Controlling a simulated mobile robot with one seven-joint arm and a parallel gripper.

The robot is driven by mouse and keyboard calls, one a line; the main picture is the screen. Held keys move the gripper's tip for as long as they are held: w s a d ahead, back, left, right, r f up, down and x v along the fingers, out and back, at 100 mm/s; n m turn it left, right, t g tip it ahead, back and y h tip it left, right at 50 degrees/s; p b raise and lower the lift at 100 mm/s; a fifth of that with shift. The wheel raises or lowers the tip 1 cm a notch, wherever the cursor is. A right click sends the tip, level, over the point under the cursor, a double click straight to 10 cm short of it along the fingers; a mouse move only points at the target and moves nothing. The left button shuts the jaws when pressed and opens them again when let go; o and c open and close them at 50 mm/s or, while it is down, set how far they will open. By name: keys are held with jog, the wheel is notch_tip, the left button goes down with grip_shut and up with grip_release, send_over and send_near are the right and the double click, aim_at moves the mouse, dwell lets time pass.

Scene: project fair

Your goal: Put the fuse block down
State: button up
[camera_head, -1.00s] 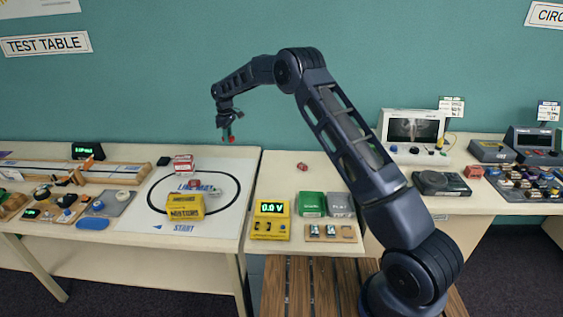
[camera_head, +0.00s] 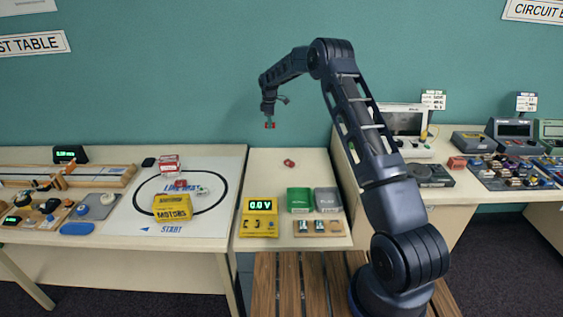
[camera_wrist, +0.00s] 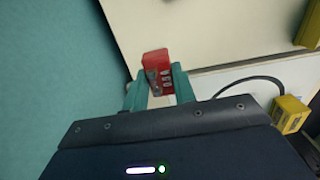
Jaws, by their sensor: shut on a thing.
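The fuse block (camera_wrist: 157,72) is a small red block with pale metallic marks on its face. My gripper (camera_wrist: 158,88) is shut on it, with the teal fingers on either side of it. In the head view my gripper (camera_head: 269,124) hangs high in front of the teal wall, above the back of the tables. Only a little red of the fuse block shows there between the fingertips. The block is in the air, clear of the tabletops.
The middle table (camera_head: 263,175) has a bare back half except for a small red item (camera_head: 289,163). A yellow meter (camera_head: 260,218), a green box (camera_head: 300,200) and a grey box (camera_head: 328,200) stand nearer its front. The line mat (camera_head: 130,222) at left holds a yellow motors box (camera_head: 172,207).

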aim_at(271, 159)
notch_tip(271, 159, down, 19)
jog(key=shift+r, duration=0.1)
dwell(0.5)
jog(key=o, duration=1)
